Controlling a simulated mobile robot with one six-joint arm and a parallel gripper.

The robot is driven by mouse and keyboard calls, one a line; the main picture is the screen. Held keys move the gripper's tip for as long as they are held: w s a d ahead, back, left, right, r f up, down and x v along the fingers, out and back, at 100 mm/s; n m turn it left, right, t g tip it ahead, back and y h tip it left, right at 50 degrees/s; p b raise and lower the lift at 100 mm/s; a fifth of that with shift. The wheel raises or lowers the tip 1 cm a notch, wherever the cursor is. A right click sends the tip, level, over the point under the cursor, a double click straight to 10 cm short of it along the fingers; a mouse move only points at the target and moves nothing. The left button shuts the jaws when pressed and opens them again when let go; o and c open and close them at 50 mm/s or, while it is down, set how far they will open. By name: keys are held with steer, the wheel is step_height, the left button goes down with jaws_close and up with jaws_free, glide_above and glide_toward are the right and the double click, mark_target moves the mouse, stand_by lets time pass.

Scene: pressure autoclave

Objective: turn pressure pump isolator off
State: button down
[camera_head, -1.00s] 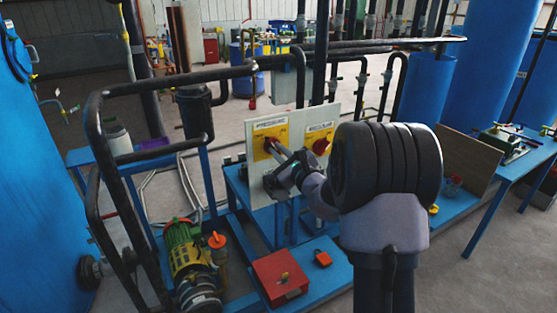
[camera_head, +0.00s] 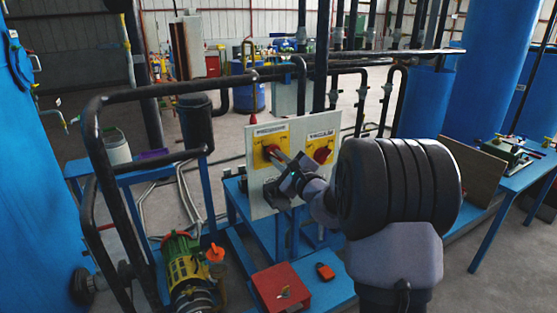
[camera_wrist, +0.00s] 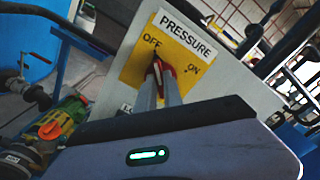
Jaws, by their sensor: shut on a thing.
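The pressure isolator is a red knob (camera_head: 269,151) on a yellow plate (camera_head: 262,139) at the left of an upright pale panel (camera_head: 262,204). In the wrist view the plate (camera_wrist: 190,50) reads PRESSURE, with OFF at the left and ON at the right. My gripper (camera_head: 274,153) reaches the knob from the right and front. In the wrist view its two fingers (camera_wrist: 160,79) are shut on the red knob (camera_wrist: 164,70), one on each side. The knob's dark tip appears to point toward OFF. The fingers hide part of the knob.
A second red knob (camera_head: 322,153), on the vacuum plate, is close to the right of my wrist. A black pipe frame (camera_head: 105,170) stands at the left. A green and yellow pump (camera_head: 187,262) and a red box (camera_head: 281,289) sit below the panel.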

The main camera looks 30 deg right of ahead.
steer(key=c, duration=1.5)
jaws_free()
steer(key=s, duration=0.5)
steer(key=s+p, duration=0.1)
steer(key=s, duration=0.5)
steer(key=s+p, duration=0.1)
steer(key=s, duration=0.5)
steer(key=shift+s+d, duration=0.2)
steer(key=shift+d, duration=0.05)
